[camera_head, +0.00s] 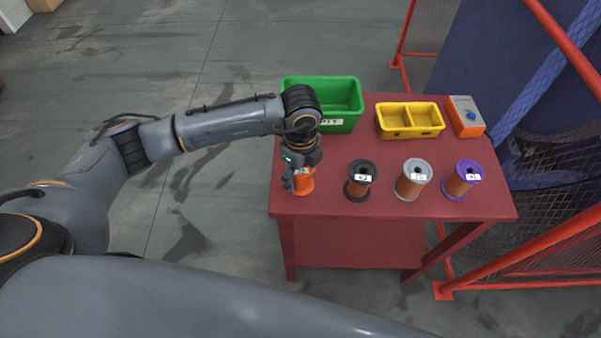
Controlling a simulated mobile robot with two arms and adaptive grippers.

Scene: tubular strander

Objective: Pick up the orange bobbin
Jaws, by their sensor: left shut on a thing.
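The orange bobbin (305,186) is at the left end of the row of bobbins on the red table (390,208), near its left edge. My left gripper (297,183) comes down over it from above and is shut on it. The gripper hides much of the bobbin's upper part. The bobbin looks upright; I cannot tell whether its base touches the table. My right gripper is not in view.
A black bobbin (359,181), a grey bobbin (412,180) and a purple bobbin (461,180) stand to the right. Behind are a green bin (345,93), a yellow two-part tray (411,131) and an orange-grey button box (466,117). Red-framed mesh fencing (540,245) borders the right.

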